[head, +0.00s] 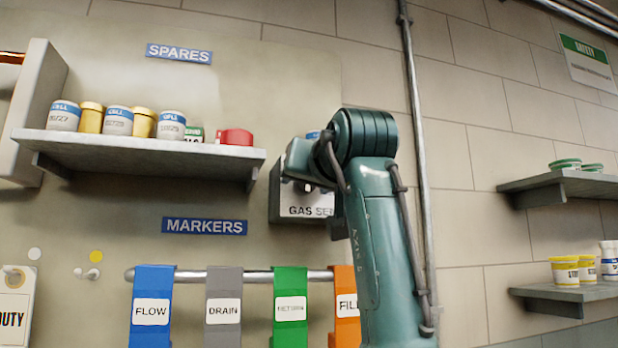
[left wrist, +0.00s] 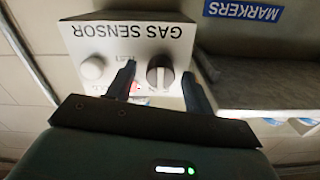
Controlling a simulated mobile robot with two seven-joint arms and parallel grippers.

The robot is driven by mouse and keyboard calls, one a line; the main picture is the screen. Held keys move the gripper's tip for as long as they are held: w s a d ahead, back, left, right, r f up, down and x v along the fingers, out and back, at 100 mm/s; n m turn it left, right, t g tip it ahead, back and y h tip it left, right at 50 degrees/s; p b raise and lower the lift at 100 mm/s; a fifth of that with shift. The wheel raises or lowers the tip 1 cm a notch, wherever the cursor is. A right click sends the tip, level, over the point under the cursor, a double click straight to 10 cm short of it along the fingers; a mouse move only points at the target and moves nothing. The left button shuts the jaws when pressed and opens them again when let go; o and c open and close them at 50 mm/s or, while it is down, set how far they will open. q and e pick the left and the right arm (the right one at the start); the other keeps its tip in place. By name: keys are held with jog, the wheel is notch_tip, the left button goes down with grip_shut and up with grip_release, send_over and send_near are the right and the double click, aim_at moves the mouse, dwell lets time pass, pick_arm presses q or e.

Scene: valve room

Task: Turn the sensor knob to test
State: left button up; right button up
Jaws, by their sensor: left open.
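The gas sensor box (head: 290,208) is a pale box on the wall, partly hidden behind my left arm in the head view. In the left wrist view the box (left wrist: 95,45) appears upside down, with its "GAS SENSOR" lettering. Its round knob (left wrist: 160,73) has a dark rim and a pale bar across its face, standing roughly upright in the picture. My left gripper (left wrist: 158,69) is open, one finger on each side of the knob. I cannot tell whether the fingers touch it. Small lettering near the left finger is partly covered. My right gripper is not in view.
A pale round fitting (left wrist: 92,68) is beside the knob on the box. A shelf of jars (head: 150,150) is to the left. Below, a rail (head: 255,275) holds coloured marker tags. A vertical pipe (head: 415,120) runs to the right of the box.

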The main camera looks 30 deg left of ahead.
pick_arm(q)
jog(key=c, duration=1)
jog(key=shift+o, duration=0.2)
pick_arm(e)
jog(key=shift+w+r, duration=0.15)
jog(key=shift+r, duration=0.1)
pick_arm(q)
jog(key=shift+m, duration=0.3)
jog(key=m+b, duration=0.1)
jog(key=m, duration=1.6)
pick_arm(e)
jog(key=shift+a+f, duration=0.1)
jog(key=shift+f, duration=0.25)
pick_arm(q)
jog(key=shift+m, duration=0.3)
